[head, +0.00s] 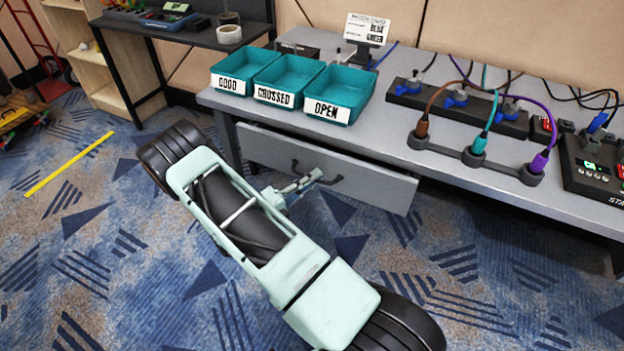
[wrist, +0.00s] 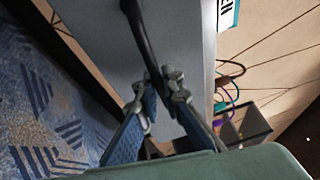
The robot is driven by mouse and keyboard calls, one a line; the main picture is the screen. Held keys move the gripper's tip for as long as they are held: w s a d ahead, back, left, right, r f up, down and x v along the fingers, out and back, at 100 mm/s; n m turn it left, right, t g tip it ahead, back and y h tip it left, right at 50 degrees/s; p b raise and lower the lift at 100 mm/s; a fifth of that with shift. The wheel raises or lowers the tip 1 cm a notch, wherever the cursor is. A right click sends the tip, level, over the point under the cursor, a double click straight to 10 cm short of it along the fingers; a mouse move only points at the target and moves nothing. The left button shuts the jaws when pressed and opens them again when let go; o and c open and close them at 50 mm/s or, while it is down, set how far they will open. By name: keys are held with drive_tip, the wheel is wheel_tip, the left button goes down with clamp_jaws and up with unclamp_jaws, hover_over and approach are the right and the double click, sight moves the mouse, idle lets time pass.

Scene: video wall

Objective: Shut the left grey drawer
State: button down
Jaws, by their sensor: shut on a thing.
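The left grey drawer (head: 370,184) is under the grey bench, pulled out, with a dark gap showing above its front. Its black bar handle (head: 334,179) is on the drawer front. My gripper (head: 312,176) is at the handle. In the wrist view the drawer front (wrist: 185,40) fills the middle, and the black handle (wrist: 139,27) runs down between the fingers of my gripper (wrist: 160,90). The fingers are closed on the handle. Part of the handle is hidden by the fingers.
Teal trays labelled GOOD (head: 232,86), CROSSED (head: 278,97) and OPEN (head: 327,112) stand on the bench (head: 390,134) above the drawer. Power strips (head: 455,105) and coloured cables (head: 488,112) are to the right. The carpet (head: 470,270) before the drawer is clear apart from my arm.

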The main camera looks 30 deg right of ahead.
sight(319, 184)
drive_tip(key=w+d, duration=0.2)
drive_tip(key=d, duration=0.1)
drive_tip(key=shift+w+d, duration=0.1)
drive_tip(key=shift+w, duration=0.2)
drive_tip(key=c, duration=2.2)
unclamp_jaws()
drive_tip(key=shift+w+d, duration=0.1)
drive_tip(key=shift+d, duration=0.05)
drive_tip(key=shift+o, duration=0.6)
drive_tip(key=v, duration=1.2)
